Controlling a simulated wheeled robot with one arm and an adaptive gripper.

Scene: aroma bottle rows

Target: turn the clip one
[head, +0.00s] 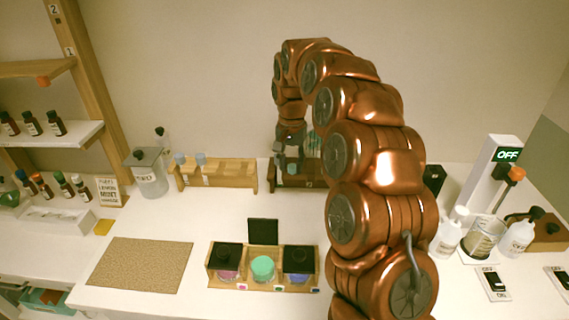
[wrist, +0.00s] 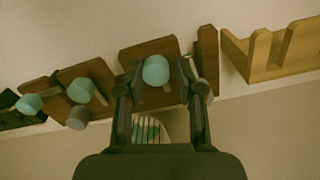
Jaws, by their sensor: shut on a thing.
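My gripper (wrist: 160,75) reaches the dark wooden rack (wrist: 195,45) at the back wall, which also shows in the head view (head: 310,185). Its two fingers stand on either side of a rounded teal-capped piece (wrist: 156,70) and appear shut on it, at the rack. I cannot tell whether this piece is clip one, as no label can be read. A rounded panel with teal and dark stripes (wrist: 148,130) shows between the finger bases. In the head view my arm hides part of the rack and gripper.
A light wooden rack (head: 215,181) stands left of the dark one. More teal caps (wrist: 80,90) show close beside the fingers. In front are a box row with a teal jar (head: 263,267) and a cork mat (head: 140,265). A post reading OFF (head: 495,175) stands right.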

